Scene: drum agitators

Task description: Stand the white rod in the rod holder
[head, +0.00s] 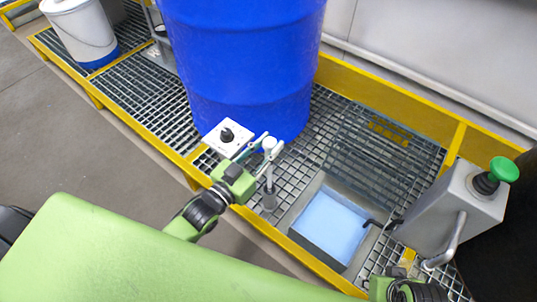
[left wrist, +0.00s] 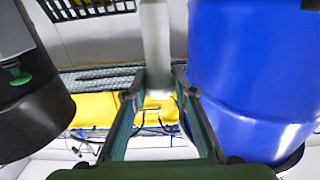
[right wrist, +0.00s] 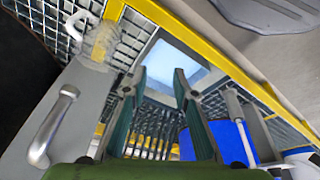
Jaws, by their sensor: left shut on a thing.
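The white rod (head: 269,143) is in my left gripper (head: 257,147), beside the blue drum. In the head view its pale top shows at the fingers, and a thin grey shaft runs down from it. The left wrist view shows the rod (left wrist: 156,45) between the two fingers (left wrist: 158,92). Below the rod, a short grey cylinder, seemingly the rod holder (head: 269,201), stands on the grating. The shaft lines up with its mouth; I cannot tell how deep it sits. My right gripper (right wrist: 158,78) is open and empty in the right wrist view.
The large blue drum (head: 245,60) stands close behind my left gripper. A square basin with a light-blue surface (head: 330,226) lies right of the holder. A grey box with a green button (head: 504,170) stands at the right. Yellow edging borders the grating.

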